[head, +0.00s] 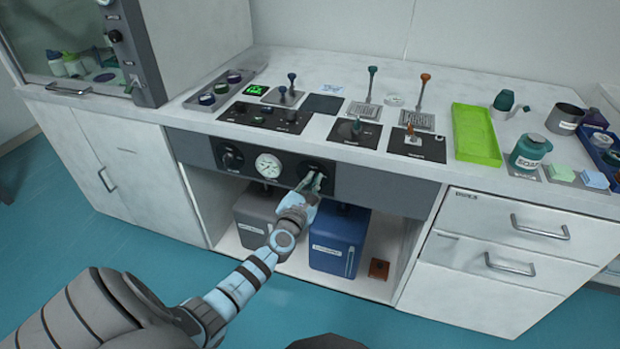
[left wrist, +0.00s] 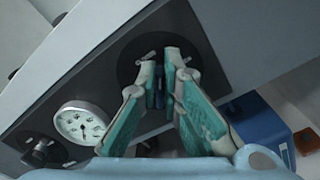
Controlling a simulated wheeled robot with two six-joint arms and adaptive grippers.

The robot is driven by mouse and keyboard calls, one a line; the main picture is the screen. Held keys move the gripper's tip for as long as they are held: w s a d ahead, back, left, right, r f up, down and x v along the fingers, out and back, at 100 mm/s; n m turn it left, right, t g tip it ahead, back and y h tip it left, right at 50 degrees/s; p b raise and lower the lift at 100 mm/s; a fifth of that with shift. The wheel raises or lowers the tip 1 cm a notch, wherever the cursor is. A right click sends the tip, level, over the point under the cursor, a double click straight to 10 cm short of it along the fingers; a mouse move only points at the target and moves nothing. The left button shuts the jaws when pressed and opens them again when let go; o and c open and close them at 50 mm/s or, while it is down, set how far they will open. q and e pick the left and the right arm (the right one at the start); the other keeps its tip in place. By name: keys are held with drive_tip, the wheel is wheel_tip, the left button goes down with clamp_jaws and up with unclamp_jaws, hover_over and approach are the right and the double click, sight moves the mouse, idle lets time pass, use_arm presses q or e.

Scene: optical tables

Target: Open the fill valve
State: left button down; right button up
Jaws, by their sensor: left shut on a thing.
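The fill valve (head: 318,167) appears to be the dark round knob at the right end of the black front panel, right of the gauge; its label is too small to read. My left gripper (head: 312,181) reaches it from below and in front and is shut on its handle. In the left wrist view the teal-padded fingers (left wrist: 162,72) close on the dark handle, in front of the round black valve plate (left wrist: 130,66). The fingers hide part of the handle. My right gripper is not in view.
A white dial gauge (head: 268,166) and another black knob (head: 231,157) sit left on the same panel. A grey canister (head: 258,222) and a blue canister (head: 338,242) stand in the open bay below. Knobs, levers and a green tray (head: 476,134) occupy the tabletop.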

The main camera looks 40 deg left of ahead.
use_arm(q)
drive_tip(key=m, duration=0.2)
drive_tip(key=shift+d+f+m+p, duration=0.2)
drive_tip(key=shift+m+p, duration=0.1)
drive_tip(key=shift+m, duration=0.1)
drive_tip(key=m, duration=0.4)
drive_tip(key=f+m+p, duration=0.1)
drive_tip(key=m, duration=0.3)
drive_tip(key=shift+w+d+f, duration=0.1)
drive_tip(key=shift+d, duration=0.1)
drive_tip(key=shift+m, duration=0.3)
drive_tip(key=c, duration=1.8)
unclamp_jaws()
drive_tip(key=shift+o, duration=0.2)
drive_tip(key=v, duration=1.2)
